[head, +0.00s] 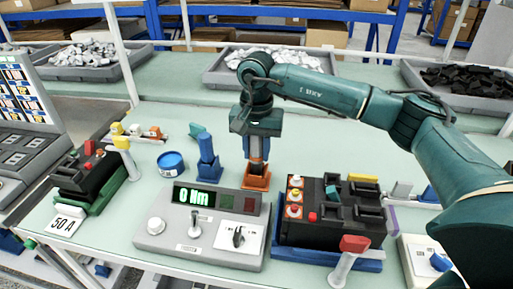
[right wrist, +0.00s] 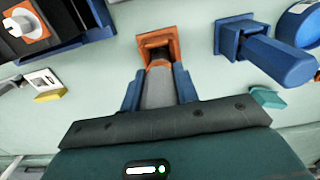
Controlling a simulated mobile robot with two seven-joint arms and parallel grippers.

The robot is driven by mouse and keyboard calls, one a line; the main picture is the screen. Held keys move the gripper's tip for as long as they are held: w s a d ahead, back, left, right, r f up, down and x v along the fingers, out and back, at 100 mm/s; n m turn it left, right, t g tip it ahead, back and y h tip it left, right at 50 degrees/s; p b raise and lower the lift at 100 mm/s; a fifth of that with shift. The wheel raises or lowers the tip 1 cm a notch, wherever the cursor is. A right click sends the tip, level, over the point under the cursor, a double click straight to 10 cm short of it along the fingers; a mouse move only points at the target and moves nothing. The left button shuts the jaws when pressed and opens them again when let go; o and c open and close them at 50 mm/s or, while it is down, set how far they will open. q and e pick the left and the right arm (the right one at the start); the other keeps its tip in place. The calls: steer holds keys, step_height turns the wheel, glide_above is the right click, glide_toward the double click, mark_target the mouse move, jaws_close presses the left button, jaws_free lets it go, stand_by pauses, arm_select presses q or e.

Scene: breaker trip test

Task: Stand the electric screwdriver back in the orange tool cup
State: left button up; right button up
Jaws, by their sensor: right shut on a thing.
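My right gripper (head: 257,158) points down over the middle of the bench and is shut on the electric screwdriver (head: 256,147). The orange tool cup (head: 256,182) stands directly below, behind the grey torque tester. In the right wrist view the screwdriver's grey body (right wrist: 159,88) sits between the two blue fingers (right wrist: 158,92). Its dark lower end lines up with the opening of the orange cup (right wrist: 174,47). The tip is hidden there, so I cannot tell how deep it reaches. My left gripper is not in view.
A blue holder (head: 208,158) stands just left of the cup, with a blue round tin (head: 171,163) beyond it. The torque tester (head: 200,228) reads 0 Nm in front. A black breaker on a blue base (head: 330,258) stands at right front. Grey bins line the back.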

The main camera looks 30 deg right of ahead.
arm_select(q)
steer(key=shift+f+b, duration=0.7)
arm_select(e)
steer(key=shift+f, duration=0.95)
steer(key=o, duration=1.1)
steer(key=shift+r, duration=0.75)
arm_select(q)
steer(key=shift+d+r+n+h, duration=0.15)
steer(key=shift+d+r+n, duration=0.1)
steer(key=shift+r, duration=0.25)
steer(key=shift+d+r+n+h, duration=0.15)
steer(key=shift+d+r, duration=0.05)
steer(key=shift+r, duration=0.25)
arm_select(e)
step_height(320, 180, up, 12)
steer(key=shift+f, duration=0.15)
